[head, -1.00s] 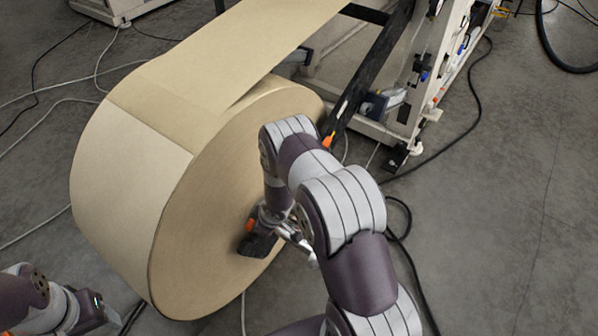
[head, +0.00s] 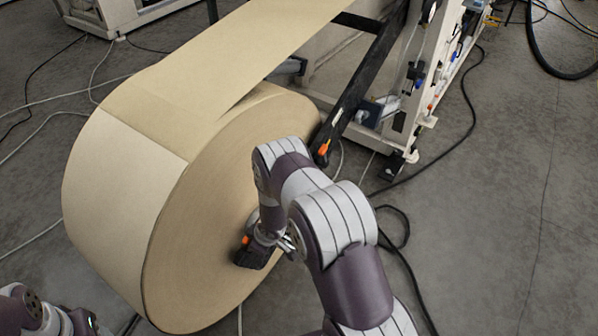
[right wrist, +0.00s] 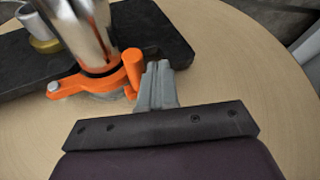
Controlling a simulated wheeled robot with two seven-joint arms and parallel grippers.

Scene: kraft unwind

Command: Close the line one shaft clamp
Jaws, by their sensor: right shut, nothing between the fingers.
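The line one shaft clamp (right wrist: 97,75) is an orange collar at the foot of a steel shaft (right wrist: 87,28), with an upright orange post on its right side. It sits on a black arm (right wrist: 158,42) in front of the roll's face. I cannot tell whether the collar is fully closed. In the head view, orange (head: 245,240) shows beside the black arm end (head: 250,256). My right gripper (right wrist: 157,80) is shut and empty, its fingertips close beside the orange post; contact is unclear. It is partly hidden in the head view (head: 286,243). My left gripper (head: 85,322) is cut off at the lower left.
A large kraft paper roll (head: 205,225) fills the left middle, its web running up to the machine frame (head: 420,100). A black arm with an orange end piece (head: 323,149) stands behind my right arm. Cables (head: 400,225) lie on the floor; the right-hand floor is otherwise clear.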

